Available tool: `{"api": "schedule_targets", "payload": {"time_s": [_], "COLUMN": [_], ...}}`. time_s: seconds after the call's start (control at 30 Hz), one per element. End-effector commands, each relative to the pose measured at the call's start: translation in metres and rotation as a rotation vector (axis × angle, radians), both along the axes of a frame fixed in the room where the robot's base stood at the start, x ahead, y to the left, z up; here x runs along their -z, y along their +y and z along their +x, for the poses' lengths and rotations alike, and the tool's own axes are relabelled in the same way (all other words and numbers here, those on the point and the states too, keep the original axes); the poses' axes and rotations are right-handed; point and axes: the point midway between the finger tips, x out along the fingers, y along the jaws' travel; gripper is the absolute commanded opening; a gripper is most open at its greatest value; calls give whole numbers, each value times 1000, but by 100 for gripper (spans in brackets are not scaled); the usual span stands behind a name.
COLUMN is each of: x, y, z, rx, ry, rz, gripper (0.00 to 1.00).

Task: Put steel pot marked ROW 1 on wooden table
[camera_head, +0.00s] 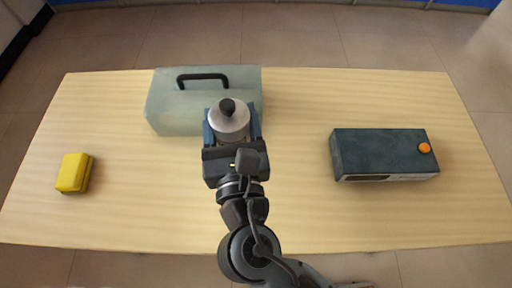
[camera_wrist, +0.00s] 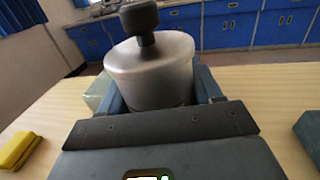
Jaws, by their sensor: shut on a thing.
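The steel pot (camera_head: 229,122) is a silver cylinder with a black knob on its lid. It also shows large in the wrist view (camera_wrist: 152,75). My gripper (camera_head: 232,130) is shut on the pot, with one blue-grey finger on each side; the fingers show in the wrist view (camera_wrist: 158,95) too. The wooden table (camera_head: 290,215) is pale and wide, below the gripper. I cannot tell whether the pot's base touches the table, as the gripper hides it. No ROW 1 marking is readable.
A pale green case with a black handle (camera_head: 160,105) lies just behind the pot. A dark box with an orange knob (camera_head: 380,150) is at the right. A yellow block (camera_head: 73,172) is at the left. The table's front left and front right are clear.

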Motion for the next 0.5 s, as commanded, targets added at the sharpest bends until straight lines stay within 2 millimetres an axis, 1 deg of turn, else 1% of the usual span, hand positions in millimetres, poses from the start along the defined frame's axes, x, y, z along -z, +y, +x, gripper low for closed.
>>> {"api": "schedule_targets", "payload": {"time_s": [0.03,0.1,0.2,0.33,0.5], "x": [7,8,8,7,6], "y": [15,30,43,50,51], "z": [-15,-32,-49,-58,-59], "rx": [-31,-64,-96,-112,-113], "ry": [1,5,10,13,13], "rz": [6,6,9,10,10], "gripper": [22,22,22,22,22]}}
